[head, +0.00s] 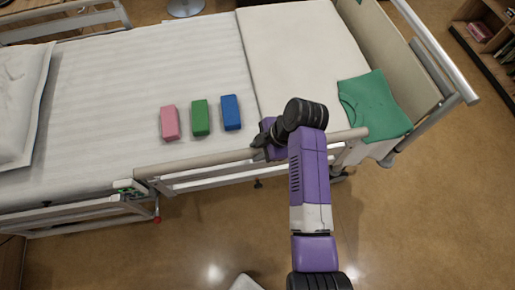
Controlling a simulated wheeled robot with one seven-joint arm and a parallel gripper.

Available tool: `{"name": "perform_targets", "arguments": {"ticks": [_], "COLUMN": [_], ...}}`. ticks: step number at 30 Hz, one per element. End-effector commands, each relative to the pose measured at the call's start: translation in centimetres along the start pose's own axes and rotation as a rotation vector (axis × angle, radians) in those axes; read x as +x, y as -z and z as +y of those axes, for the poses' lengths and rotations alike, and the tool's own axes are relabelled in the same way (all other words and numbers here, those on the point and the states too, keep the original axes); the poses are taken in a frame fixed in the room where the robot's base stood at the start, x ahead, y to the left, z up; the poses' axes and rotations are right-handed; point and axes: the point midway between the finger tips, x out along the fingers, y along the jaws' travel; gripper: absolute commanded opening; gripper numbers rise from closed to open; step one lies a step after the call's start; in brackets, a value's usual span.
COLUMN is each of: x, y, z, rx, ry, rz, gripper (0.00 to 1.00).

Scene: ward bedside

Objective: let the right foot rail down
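The foot rail on the near side of the bed (205,159) has a beige top bar and paler bars below it. Its top bar stands at about the mattress edge, running from the middle of the bed toward the foot end at the right. The dark fingers overlap the bar in the picture. I cannot tell whether they touch or grip it, and my wrist and arm hide part of the rail. A small red part (157,219) shows low by the rail's left end.
Pink (170,123), green (200,118) and blue (231,112) blocks lie on the mattress. A folded green cloth (374,104) lies at the foot end, near the footboard (402,62). Another near-side rail (65,212) is at the left. The floor in front (200,245) is mostly clear.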

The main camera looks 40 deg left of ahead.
Motion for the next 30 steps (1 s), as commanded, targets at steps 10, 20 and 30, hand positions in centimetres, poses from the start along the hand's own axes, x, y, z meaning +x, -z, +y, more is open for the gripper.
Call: {"name": "perform_targets", "arguments": {"ticks": [10, 20, 30], "x": [-0.03, -0.04, -0.05], "y": [-0.01, -0.02, -0.02], "z": [-0.02, -0.03, -0.03], "rx": [0.0, 0.001, 0.001], "ry": [0.001, 0.001, 0.001], "rz": [0.0, 0.0, 0.0], "gripper": [0.0, 0.0, 0.0]}}
